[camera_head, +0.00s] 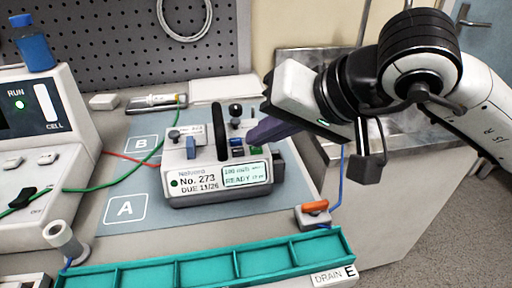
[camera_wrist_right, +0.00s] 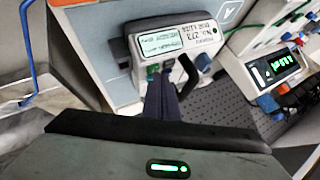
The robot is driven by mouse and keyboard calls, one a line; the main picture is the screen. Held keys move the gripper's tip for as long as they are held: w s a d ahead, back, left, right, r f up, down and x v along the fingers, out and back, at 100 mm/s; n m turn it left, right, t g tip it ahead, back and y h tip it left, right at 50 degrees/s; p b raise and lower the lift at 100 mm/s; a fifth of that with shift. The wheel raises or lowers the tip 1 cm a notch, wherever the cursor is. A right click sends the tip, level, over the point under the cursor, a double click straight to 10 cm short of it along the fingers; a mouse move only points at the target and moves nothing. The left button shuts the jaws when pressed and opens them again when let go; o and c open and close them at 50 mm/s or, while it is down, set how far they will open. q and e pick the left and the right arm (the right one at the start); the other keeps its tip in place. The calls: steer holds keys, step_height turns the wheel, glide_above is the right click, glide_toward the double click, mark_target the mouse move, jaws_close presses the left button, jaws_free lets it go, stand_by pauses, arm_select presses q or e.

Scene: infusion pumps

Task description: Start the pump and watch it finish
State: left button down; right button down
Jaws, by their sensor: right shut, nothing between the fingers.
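The white pump (camera_head: 217,172), labelled No. 273 and DUE 11/26, stands on the grey-blue mat. Its lit screen (camera_head: 245,174) shows READY on the lower line; the upper line is too small to read surely. A green button (camera_head: 256,150) and a blue button (camera_head: 237,153) sit on its top right. My right gripper (camera_head: 254,138) is shut and empty, its dark fingertips just above the green button; whether they touch it I cannot tell. The right wrist view also shows the pump (camera_wrist_right: 180,45) and the green button (camera_wrist_right: 153,70) beside the fingertips. My left gripper is not in view.
A teal compartment tray (camera_head: 215,268) marked DRAIN E lies in front. A white RUN/CELL unit (camera_head: 80,130) stands at left, with green and red wires running from it. An orange-topped clamp block (camera_head: 314,212) with blue tubing sits right of the pump. Mat area A (camera_head: 125,209) is bare.

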mark_target(262, 155)
steer(key=shift+f+b, duration=0.35)
steer(key=shift+b, duration=0.05)
steer(key=shift+r, duration=0.15)
stand_by(0.5)
steer(key=shift+r+p, duration=0.35)
steer(key=shift+r, duration=0.45)
step_height(262, 155, up, 5)
steer(key=shift+p, duration=1.25)
